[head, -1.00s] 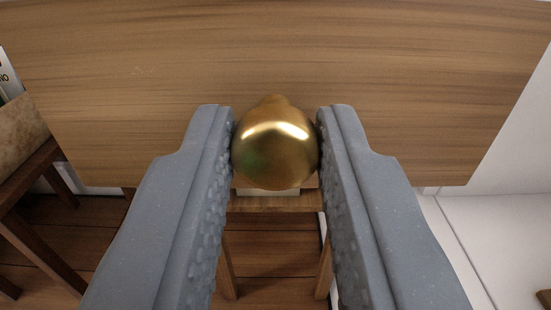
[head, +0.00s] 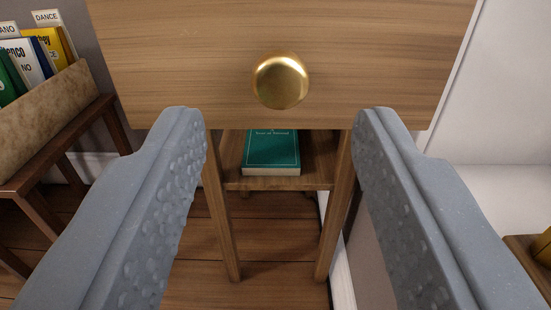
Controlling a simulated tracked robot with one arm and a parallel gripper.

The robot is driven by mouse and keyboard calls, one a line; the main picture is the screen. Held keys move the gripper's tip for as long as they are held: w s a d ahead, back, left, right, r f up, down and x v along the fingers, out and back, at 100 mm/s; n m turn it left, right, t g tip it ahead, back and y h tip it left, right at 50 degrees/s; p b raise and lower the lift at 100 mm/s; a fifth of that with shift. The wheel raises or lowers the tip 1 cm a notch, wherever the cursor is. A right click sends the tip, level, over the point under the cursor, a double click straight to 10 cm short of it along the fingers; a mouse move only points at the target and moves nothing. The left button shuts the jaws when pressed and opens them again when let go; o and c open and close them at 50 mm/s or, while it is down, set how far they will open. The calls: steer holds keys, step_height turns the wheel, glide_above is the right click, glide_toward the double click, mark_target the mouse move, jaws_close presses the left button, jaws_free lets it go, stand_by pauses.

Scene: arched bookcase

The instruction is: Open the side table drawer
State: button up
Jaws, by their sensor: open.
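The side table drawer front (head: 190,60) is light brown wood and fills the upper middle of the head view. A round gold knob (head: 281,81) sticks out from its middle. My gripper (head: 280,125) is open, with its two grey fingers spread wide. The fingertips lie to the left and right of the knob and a little below it in the picture. The knob is apart from both fingers, with nothing held. The drawer's top edge is outside the view, so I cannot tell how far out it is.
A green book (head: 271,152) lies on the table's lower shelf (head: 310,175). At left, a bin (head: 45,115) of upright books and folders stands on a dark wooden stand (head: 60,145). A white wall (head: 500,100) is at right. Wooden floor (head: 270,255) shows below.

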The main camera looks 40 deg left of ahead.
steer(key=v, duration=0.8)
steer(key=shift+s+d+p, duration=0.15)
steer(key=shift+s+p, duration=0.2)
steer(key=shift+p, duration=0.05)
steer(key=shift+w, duration=0.1)
